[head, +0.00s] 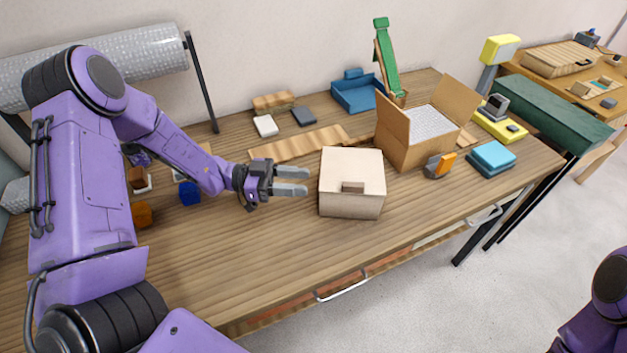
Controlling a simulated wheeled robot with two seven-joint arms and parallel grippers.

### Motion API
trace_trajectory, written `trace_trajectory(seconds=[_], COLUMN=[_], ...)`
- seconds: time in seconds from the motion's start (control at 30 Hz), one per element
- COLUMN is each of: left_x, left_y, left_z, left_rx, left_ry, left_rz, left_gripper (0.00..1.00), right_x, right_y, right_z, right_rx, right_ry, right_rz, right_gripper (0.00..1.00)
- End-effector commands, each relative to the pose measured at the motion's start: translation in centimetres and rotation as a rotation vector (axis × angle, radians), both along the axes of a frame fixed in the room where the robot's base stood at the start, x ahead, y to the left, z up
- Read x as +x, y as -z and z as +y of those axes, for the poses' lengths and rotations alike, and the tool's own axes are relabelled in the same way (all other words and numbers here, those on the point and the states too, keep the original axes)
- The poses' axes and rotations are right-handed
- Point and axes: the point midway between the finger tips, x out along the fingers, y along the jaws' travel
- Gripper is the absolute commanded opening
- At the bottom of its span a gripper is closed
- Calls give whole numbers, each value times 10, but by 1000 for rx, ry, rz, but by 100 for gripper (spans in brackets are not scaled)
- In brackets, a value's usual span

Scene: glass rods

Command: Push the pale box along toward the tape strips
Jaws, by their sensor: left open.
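The pale box (338,204) stands closed on the wooden table, with a small brown patch on its front upper edge. My left gripper (306,181) is open and empty just left of the box, its two grey fingers pointing at the box's left side. A narrow gap seems to show between the fingertips and the box. Long flat tan strips (298,143) lie on the table behind the box; I cannot tell whether they are the tape strips. My right gripper is out of view; only part of my right arm shows at the lower right.
An open cardboard box (403,147) stands right of and behind the pale box. A grey-and-orange item (439,165) and stacked blue blocks (490,160) lie farther right. A blue tray (357,95) is at the back. The table front (270,265) is clear.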

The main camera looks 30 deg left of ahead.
Motion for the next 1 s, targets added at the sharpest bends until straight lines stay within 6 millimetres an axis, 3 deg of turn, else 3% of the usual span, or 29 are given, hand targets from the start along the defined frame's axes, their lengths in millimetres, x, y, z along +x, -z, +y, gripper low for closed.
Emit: trace_trajectory(seconds=[0.37, 0.8, 1.0], left_x=[3, 32, 40], left_y=[-1, -2, -1], left_z=[-7, -78, -96], left_rx=[1, 1, 1], left_ry=[5, 7, 4], left_rz=[0, 3, 1], left_gripper=[47, 47, 47], right_x=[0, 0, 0], right_y=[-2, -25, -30], right_z=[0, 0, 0], right_rx=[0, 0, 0], right_ry=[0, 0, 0], right_rz=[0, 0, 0], right_gripper=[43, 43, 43])
